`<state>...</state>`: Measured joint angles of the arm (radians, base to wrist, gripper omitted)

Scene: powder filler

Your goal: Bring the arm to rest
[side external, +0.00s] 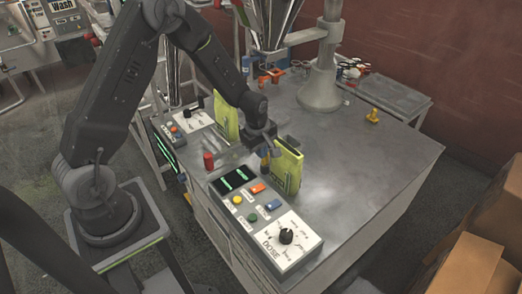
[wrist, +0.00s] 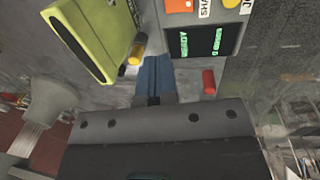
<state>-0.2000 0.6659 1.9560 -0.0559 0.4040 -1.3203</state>
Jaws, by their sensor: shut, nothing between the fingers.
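My gripper (side external: 266,150) hangs low over the machine's table top (side external: 350,190), between two yellow-green packs and behind the control panel. In the wrist view my gripper's blue fingers (wrist: 153,75) are together with nothing between them. One yellow-green pack (side external: 287,170) stands just right of the gripper; a large yellow-green pack also shows at upper left in the wrist view (wrist: 100,35). The other pack (side external: 227,118) stands behind and to the left. Whether the gripper touches anything is not clear.
The control panel (side external: 262,212) has a dose dial (side external: 286,236), coloured buttons and a lit display, also seen in the wrist view (wrist: 202,42). A red cylinder (side external: 208,160) stands close by. The filler column (side external: 322,75) rises behind. The table's right side is mostly clear.

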